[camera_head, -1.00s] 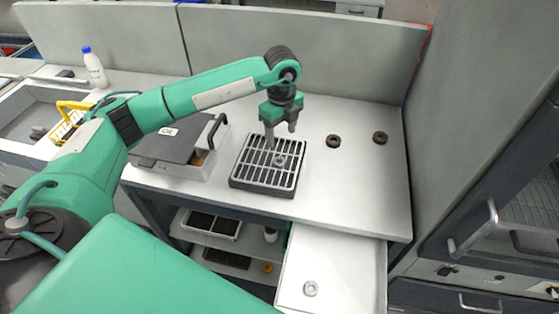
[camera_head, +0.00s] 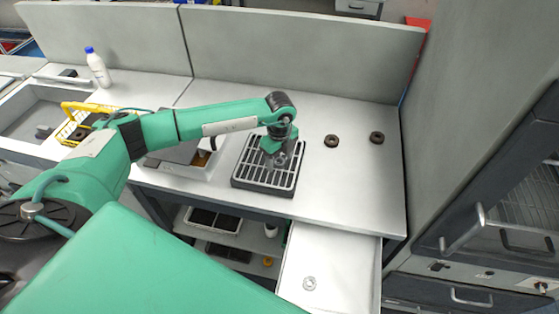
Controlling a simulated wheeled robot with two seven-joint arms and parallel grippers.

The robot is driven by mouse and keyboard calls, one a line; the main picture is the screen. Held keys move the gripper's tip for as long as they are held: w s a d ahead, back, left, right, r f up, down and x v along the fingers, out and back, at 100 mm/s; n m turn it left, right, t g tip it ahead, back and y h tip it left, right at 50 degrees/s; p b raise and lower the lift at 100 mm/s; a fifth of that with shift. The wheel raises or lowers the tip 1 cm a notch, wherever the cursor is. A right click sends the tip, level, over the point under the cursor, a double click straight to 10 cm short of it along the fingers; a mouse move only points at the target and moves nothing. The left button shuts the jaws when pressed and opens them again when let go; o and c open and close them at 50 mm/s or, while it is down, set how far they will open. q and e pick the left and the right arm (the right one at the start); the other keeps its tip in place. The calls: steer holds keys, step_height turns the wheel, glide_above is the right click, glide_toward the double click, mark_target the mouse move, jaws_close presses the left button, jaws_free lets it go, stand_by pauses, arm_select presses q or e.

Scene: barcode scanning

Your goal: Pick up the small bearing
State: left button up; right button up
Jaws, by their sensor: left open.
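A small metal bearing (camera_head: 282,159) lies on the slatted top of a dark tray with a light grille (camera_head: 266,184) on the table. My left gripper (camera_head: 277,160) comes down from above at the bearing, its fingers low over the grille. The gripper is open, and its fingers partly hide the bearing. I cannot tell whether they touch it. A second silver ring (camera_head: 309,283) lies on the white pulled-out drawer below the table. My right gripper is not in view.
Two dark rings (camera_head: 331,141) (camera_head: 377,137) lie on the table (camera_head: 350,185) right of the grille. A lidded box (camera_head: 180,163) stands to its left, partly behind my arm. A grey panel stands behind. The table's right front is clear.

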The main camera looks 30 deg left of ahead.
arm_select(q)
steer(key=c, duration=1)
steer(key=shift+c, duration=0.4)
steer(key=shift+r, duration=0.1)
